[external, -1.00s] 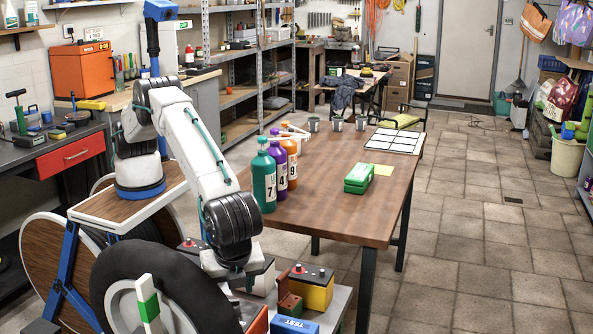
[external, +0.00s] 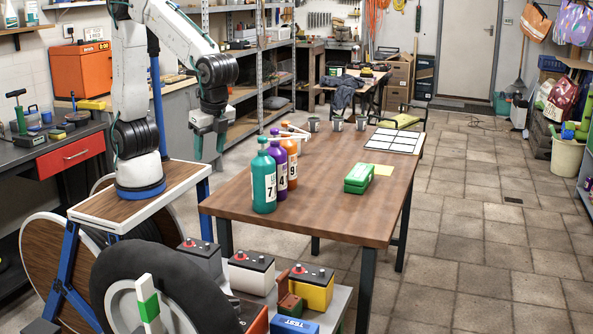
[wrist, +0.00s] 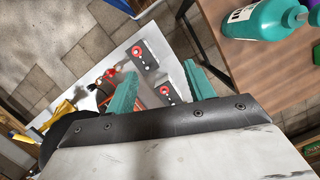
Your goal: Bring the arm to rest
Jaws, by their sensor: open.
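My gripper (external: 209,150) hangs pointing down in the external view, with my arm folded up above its base. It is left of the wooden table (external: 330,205), higher than the tabletop and clear of it. Its two teal fingers are apart and nothing shows between them. In the wrist view my gripper (wrist: 160,78) is also open, with several red-capped batteries and a grey surface well below it.
Teal, purple and orange bottles stand on the table's left part; the teal bottle (external: 264,180) is nearest. A green box (external: 358,178) lies further right. Batteries, including a yellow one (external: 312,291), sit on a low platform. The floor right of the table is clear.

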